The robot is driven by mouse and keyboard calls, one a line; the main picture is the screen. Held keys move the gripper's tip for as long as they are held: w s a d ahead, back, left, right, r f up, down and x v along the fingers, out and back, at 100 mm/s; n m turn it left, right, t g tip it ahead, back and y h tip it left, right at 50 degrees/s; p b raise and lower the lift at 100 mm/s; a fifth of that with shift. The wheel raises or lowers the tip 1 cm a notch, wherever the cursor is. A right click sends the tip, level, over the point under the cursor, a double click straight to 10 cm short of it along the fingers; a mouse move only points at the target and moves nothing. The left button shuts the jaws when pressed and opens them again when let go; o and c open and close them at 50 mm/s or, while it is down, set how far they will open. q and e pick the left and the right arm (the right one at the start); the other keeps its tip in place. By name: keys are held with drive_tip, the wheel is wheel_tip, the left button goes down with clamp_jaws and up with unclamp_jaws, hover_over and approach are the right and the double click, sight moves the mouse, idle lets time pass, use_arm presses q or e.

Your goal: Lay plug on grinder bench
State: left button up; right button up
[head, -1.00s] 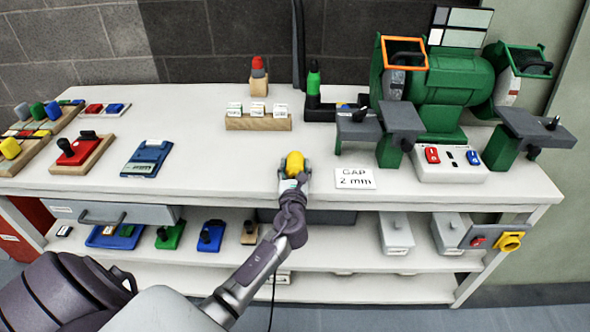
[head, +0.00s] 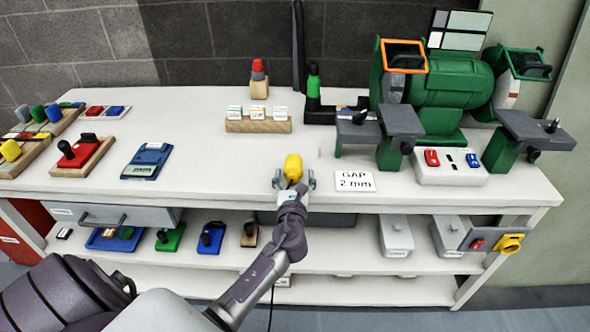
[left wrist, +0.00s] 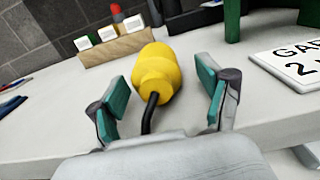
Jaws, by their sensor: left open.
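The yellow plug (head: 293,167) lies on the white top of the grinder bench (head: 220,181), near its front edge. In the left wrist view the plug (left wrist: 157,72) lies on its side, with a black cord running from its near end towards my gripper. My left gripper (head: 294,181) is open, with its fingers on either side of the plug's near end. In the left wrist view the teal finger pads (left wrist: 161,98) stand apart from the plug, with gaps on both sides. My right gripper is not in view.
A "GAP 2 mm" card (head: 355,181) lies just right of the plug. A wooden block with white cards (head: 258,124) stands behind it. The green grinder (head: 445,90) stands at the right. A blue device (head: 147,161) lies at the left, with clear bench top between.

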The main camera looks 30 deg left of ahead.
use_arm(q)
drive_tip(key=v, duration=0.9)
drive_tip(key=d+f+n+g+h, duration=0.1)
drive_tip(key=d+f+n+h, duration=0.5)
drive_tip(key=d+f+n, duration=0.3)
drive_tip(key=s+d+f+n+g+h, duration=0.1)
drive_tip(key=s+f+n+g+h, duration=0.15)
drive_tip(key=s+f+n, duration=0.65)
drive_tip(key=s+d+f+g+h, duration=0.1)
drive_tip(key=s+f+g, duration=0.25)
drive_tip(key=f, duration=1.15)
drive_tip(key=s+a+f+n+g, duration=0.1)
drive_tip(key=s+f+n+g, duration=0.1)
drive_tip(key=s+f, duration=0.4)
drive_tip(key=s+a+f+n+g, duration=0.1)
drive_tip(key=s+f+n+g, duration=0.2)
drive_tip(key=s, duration=1.1)
drive_tip(key=s+a+f+n+g, duration=0.1)
drive_tip(key=s+f+n, duration=0.3)
drive_tip(key=s+f, duration=0.5)
drive_tip(key=shift+s+f+g, duration=0.2)
drive_tip(key=shift+s+g, duration=0.45)
drive_tip(key=shift+g, duration=0.05)
